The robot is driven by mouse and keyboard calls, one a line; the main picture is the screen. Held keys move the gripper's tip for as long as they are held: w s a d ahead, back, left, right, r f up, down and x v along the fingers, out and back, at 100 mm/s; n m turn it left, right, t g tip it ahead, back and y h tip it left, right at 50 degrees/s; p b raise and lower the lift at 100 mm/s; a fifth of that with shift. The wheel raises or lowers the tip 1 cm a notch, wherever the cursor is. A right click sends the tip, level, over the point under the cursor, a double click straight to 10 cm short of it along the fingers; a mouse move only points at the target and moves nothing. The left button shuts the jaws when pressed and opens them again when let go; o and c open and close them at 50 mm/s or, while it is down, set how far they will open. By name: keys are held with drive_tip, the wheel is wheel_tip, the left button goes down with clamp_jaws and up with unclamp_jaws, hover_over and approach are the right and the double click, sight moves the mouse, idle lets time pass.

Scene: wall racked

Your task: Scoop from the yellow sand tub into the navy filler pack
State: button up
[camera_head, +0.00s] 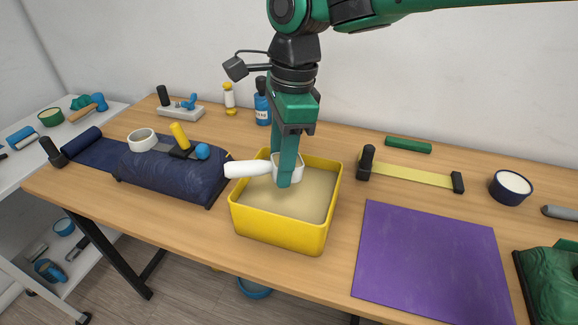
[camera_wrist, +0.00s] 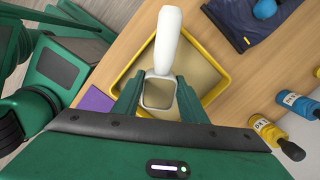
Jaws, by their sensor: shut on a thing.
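The yellow sand tub (camera_head: 278,228) stands mid-table with pale sand in it; it also shows in the wrist view (camera_wrist: 211,98). My gripper (camera_head: 285,180) points down over the tub, shut on the cup of a white scoop (camera_head: 248,169). In the wrist view my gripper's fingers (camera_wrist: 158,98) flank the scoop's square cup, and its white handle (camera_wrist: 167,42) points away. The cup shows a tan-grey inside; I cannot tell whether it holds sand. The navy filler pack (camera_head: 150,178) lies left of the tub, with a white ring (camera_head: 142,139), yellow piece (camera_head: 180,136) and blue ball (camera_head: 202,151) on it.
A purple mat (camera_head: 430,262) and green bag (camera_head: 552,285) lie to the right. Behind the tub stand a blue bottle (camera_head: 262,108) and a yellow-white bottle (camera_head: 229,98). A yellow strip with black ends (camera_head: 410,171) and a navy bowl (camera_head: 510,188) lie right.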

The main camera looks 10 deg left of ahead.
drive_tip(key=shift+t+h, duration=0.3)
drive_tip(key=shift+h, duration=0.3)
drive_tip(key=shift+r, duration=2.75)
